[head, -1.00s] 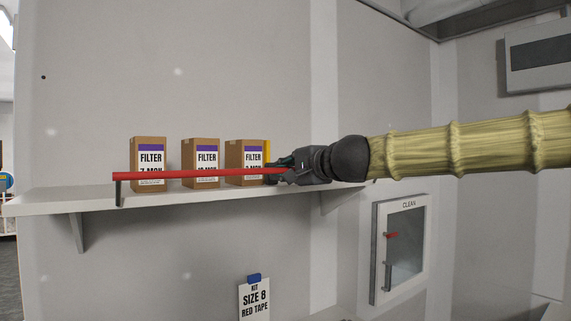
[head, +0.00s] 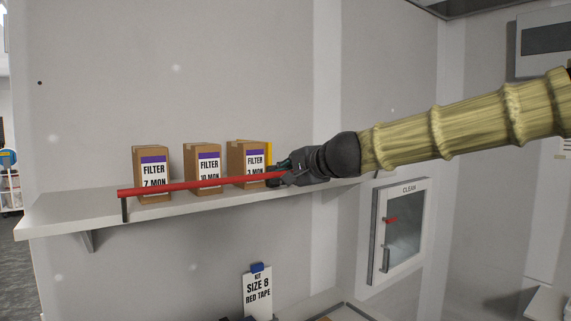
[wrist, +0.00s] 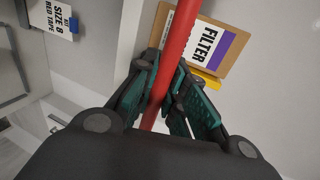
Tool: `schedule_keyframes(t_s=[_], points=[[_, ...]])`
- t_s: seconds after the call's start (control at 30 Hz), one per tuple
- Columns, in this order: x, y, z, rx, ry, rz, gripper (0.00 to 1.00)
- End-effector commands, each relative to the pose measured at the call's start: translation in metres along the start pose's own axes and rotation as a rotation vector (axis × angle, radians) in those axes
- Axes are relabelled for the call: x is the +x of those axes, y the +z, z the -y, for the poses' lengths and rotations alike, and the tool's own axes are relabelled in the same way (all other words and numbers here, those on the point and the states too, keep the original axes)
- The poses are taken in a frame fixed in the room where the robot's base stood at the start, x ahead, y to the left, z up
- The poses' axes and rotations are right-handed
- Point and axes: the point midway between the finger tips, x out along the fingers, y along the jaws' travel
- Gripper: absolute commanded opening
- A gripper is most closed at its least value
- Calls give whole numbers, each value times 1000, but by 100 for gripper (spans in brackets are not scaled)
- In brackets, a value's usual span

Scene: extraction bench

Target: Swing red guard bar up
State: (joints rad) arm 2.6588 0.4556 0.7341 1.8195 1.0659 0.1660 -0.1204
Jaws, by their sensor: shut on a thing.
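The red guard bar (head: 200,185) runs level along the front of the shelf, across the lower part of the filter boxes. A dark bracket (head: 125,208) stands under its left end. My gripper (head: 275,176) is at the bar's right end. In the wrist view the red bar (wrist: 173,60) passes between the teal fingers of my gripper (wrist: 168,98), which are shut on it. My gripper hides the bar's right end in the head view.
Three filter boxes (head: 152,160) stand on the white shelf (head: 70,213) behind the bar. A yellow piece (head: 268,153) is beside the right box. A "CLEAN" cabinet (head: 402,235) and a "KIT SIZE 8" sign (head: 257,293) are below. The wall above the boxes is clear.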

Motion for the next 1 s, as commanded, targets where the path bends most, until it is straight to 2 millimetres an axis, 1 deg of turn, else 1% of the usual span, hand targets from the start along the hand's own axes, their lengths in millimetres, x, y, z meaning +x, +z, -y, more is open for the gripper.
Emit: schedule_keyframes(t_s=[0.03, 0.07, 0.67, 0.7, 0.8, 1.0], points=[[-1, 1, 6, -3, 10, 1, 0], [-1, 1, 6, -2, 15, 1, 0], [0, -2, 4, 1, 43, -4, 0], [0, -2, 4, 1, 43, -4, 18], [0, -2, 4, 1, 43, -4, 35], [0, -2, 2, 1, 45, -3, 35]])
